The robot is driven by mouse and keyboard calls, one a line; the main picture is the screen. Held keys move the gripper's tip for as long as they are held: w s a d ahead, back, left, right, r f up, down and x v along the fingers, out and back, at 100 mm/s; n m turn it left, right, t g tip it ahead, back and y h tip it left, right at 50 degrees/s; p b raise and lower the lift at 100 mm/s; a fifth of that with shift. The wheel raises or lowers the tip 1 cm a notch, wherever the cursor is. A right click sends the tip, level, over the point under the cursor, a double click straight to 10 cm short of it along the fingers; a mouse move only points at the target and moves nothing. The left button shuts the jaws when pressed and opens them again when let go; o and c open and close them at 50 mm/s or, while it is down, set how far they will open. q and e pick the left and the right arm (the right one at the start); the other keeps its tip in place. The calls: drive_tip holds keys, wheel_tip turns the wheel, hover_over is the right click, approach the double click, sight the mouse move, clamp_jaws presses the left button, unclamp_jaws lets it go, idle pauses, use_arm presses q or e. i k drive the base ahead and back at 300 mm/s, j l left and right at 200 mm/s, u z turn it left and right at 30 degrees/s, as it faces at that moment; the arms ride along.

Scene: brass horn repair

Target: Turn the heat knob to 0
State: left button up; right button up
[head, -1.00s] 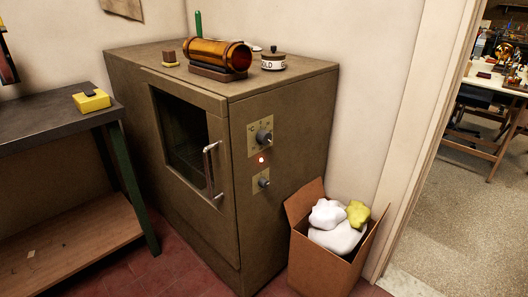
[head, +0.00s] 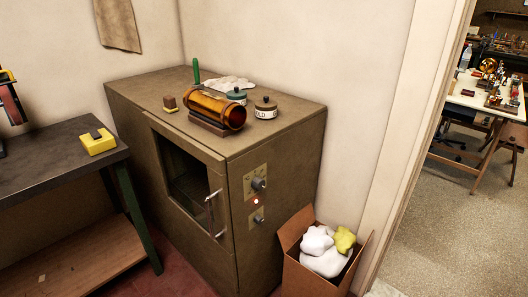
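The heat knob (head: 259,184) is a dark grey knob on a tan square plate marked with °C, on the right-hand face of a brown oven cabinet (head: 290,150). The setting it points to is too small to read. A second, smaller knob (head: 258,218) sits on a lower plate, and a lit red lamp (head: 256,202) is between the two. The oven's windowed door (head: 160,185) with its metal handle (head: 212,213) looks closed. Neither of my grippers is in view.
An amber cylinder (head: 210,108), lidded pots (head: 265,108) and a white cloth (head: 228,83) are on the oven. A cardboard box (head: 309,279) of rags stands right of the oven. A dark bench (head: 60,150) stands at left. A doorway opens at right onto clear speckled floor (head: 455,220).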

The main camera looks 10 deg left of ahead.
sight(258, 184)
drive_tip(key=i+j, duration=0.15)
drive_tip(key=j, duration=0.35)
drive_tip(key=i+j+z, duration=0.1)
drive_tip(key=j, duration=0.35)
drive_tip(key=i+j, duration=0.1)
drive_tip(key=j, duration=0.4)
drive_tip(key=i+j+z, duration=0.1)
drive_tip(key=j, duration=0.4)
